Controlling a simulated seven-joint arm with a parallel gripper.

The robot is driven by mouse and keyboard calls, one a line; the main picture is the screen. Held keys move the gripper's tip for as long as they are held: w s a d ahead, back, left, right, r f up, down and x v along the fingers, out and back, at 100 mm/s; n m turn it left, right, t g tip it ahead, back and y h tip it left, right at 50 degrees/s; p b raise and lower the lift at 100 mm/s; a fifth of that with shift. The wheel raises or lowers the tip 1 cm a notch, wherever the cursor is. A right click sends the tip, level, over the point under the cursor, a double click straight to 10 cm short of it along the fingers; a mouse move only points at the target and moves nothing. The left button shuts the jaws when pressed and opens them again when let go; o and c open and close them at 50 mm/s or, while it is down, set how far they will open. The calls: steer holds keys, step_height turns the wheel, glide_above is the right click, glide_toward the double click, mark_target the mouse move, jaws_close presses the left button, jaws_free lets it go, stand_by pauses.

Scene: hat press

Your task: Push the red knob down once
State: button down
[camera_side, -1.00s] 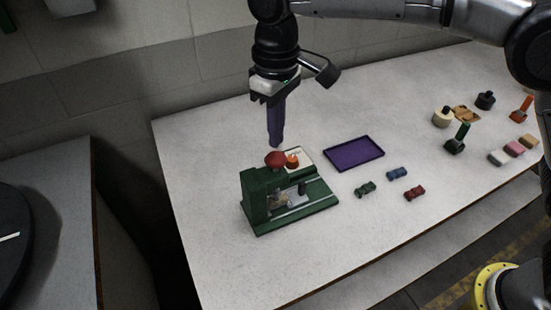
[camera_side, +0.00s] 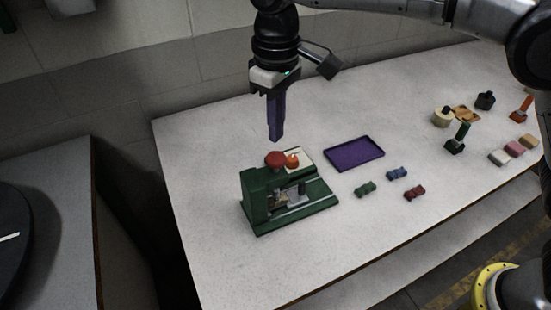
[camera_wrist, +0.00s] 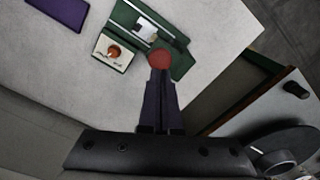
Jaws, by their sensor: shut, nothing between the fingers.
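The red knob (camera_side: 275,159) sits on top of the green press (camera_side: 257,203), at its back left part in the side view. The knob also shows in the wrist view (camera_wrist: 160,59), just beyond my fingertips. My gripper (camera_side: 275,138) points straight down above the knob, with a small gap between the fingertips and the knob. The purple fingers are closed together and hold nothing. In the wrist view the closed fingers (camera_wrist: 160,74) overlap the near edge of the knob.
An orange knob (camera_side: 292,161) on a pale plate stands right beside the red knob. A purple tray (camera_side: 354,153) and small green (camera_side: 365,188), blue (camera_side: 397,173) and red (camera_side: 414,192) pieces lie to the right. Several blocks and stamps stand farther right.

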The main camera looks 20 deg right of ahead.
steer(key=shift+r, duration=2.15)
stand_by(1.2)
stand_by(0.4)
